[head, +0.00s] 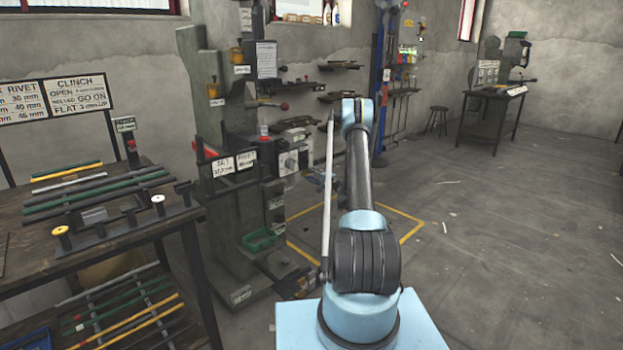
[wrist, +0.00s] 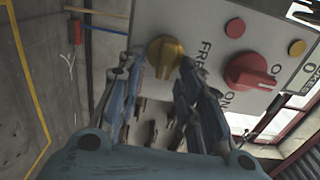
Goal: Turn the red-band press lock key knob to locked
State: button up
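The press (head: 235,150) with a red band (head: 207,155) stands left of my arm in the head view. Its grey control box (head: 291,161) faces my gripper. In the wrist view, a yellow knob (wrist: 166,53) on the grey box (wrist: 205,20) has the word FREE beside it. My gripper (wrist: 163,70) is open, with one finger on each side of the yellow knob. I cannot tell whether the fingers touch it. In the head view my gripper is small and partly hidden by my arm.
A red knob (wrist: 252,71) sits close right of the yellow one, with ON and O marks. A small red button (wrist: 235,27) and a small yellow button (wrist: 296,47) are near it. A workbench (head: 100,235) with rods stands at left. Open floor (head: 500,230) lies at right.

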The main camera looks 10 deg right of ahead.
jog(key=v, duration=1.2)
jog(key=shift+f, duration=0.1)
